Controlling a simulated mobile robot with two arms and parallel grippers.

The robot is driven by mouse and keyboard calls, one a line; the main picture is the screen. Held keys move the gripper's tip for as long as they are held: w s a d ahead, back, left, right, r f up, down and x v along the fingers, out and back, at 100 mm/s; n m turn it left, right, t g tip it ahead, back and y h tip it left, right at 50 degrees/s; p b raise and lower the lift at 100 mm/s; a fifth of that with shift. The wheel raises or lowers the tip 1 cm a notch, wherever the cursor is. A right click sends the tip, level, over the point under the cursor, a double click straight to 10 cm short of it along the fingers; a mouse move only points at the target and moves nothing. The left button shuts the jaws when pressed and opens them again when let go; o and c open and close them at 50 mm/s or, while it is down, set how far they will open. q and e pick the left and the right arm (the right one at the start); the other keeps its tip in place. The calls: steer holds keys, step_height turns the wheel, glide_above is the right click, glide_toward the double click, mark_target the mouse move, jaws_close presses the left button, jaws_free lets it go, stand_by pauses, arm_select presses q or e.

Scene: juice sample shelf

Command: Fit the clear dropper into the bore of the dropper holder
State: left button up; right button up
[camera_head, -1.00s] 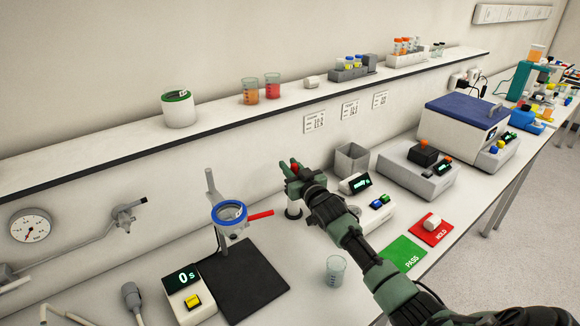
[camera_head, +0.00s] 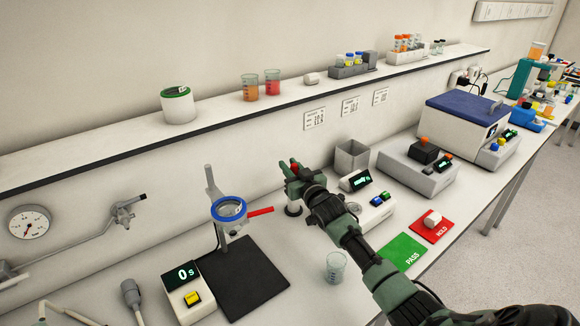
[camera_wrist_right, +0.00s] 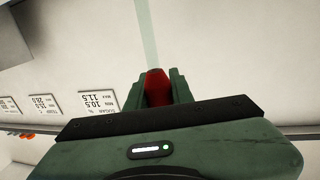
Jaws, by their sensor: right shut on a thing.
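My right gripper (camera_head: 292,169) is shut on the red bulb (camera_wrist_right: 157,88) of the clear dropper, seen between the fingers in the right wrist view. A pale clear tube (camera_wrist_right: 147,35) runs from the bulb toward the top of that upside-down view, so it hangs downward. In the head view a small dark, round post, which looks like the dropper holder (camera_head: 293,210), stands on the bench just below the gripper. Its bore and the dropper's tip are hidden, so I cannot tell whether the tube is in it. My left gripper is not in view.
A stand with a blue ring (camera_head: 229,209) and red handle is left of the gripper. A grey open box (camera_head: 352,157) and a white device with a display (camera_head: 366,207) are close on the right. A glass beaker (camera_head: 336,267) stands in front. The shelf (camera_head: 220,116) runs behind.

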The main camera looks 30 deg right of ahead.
steer(key=shift+f+b, duration=1.2)
steer(key=shift+f, duration=0.4)
steer(key=o, duration=0.9)
steer(key=shift+s, duration=0.1)
